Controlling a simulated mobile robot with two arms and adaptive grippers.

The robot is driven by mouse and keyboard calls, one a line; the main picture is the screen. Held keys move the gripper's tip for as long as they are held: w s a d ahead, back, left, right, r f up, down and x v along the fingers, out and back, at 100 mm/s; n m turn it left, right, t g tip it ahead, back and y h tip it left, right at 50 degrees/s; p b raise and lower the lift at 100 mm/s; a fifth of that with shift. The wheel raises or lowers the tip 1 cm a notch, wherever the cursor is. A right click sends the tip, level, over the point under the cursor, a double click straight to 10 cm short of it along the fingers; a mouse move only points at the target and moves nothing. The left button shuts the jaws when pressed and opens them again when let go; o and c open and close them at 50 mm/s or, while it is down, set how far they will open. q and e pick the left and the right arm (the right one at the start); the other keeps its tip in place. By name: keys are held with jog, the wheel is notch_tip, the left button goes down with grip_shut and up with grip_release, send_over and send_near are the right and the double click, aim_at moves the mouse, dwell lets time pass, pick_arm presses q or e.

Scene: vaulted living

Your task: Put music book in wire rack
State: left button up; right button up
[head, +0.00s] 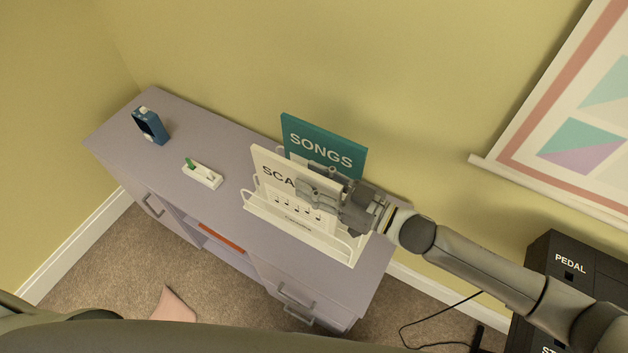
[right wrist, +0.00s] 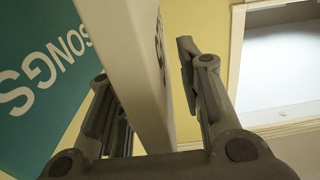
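A cream music book reading "SCA…" (head: 271,175) stands upright, leaning slightly, in the white wire rack (head: 292,231) on the cabinet. A teal "SONGS" book (head: 340,146) stands behind it and also shows in the right wrist view (right wrist: 38,70). My right gripper (head: 318,182) is at the cream book's upper right edge and hides part of its title. In the right wrist view the cream book (right wrist: 138,60) lies between the two fingers, with a clear gap to the right finger, so the gripper is open around it. My left gripper is not in view.
The lilac cabinet top (head: 228,150) has free room left of the rack. A blue device (head: 149,126) and a small white holder with a green piece (head: 202,174) stand there. A black pedal box (head: 565,262) is at the right. The yellow wall is close behind.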

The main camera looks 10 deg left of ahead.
aim_at(341, 197)
jog(key=b+v, duration=0.1)
jog(key=v, duration=1.1)
jog(key=shift+s, duration=0.1)
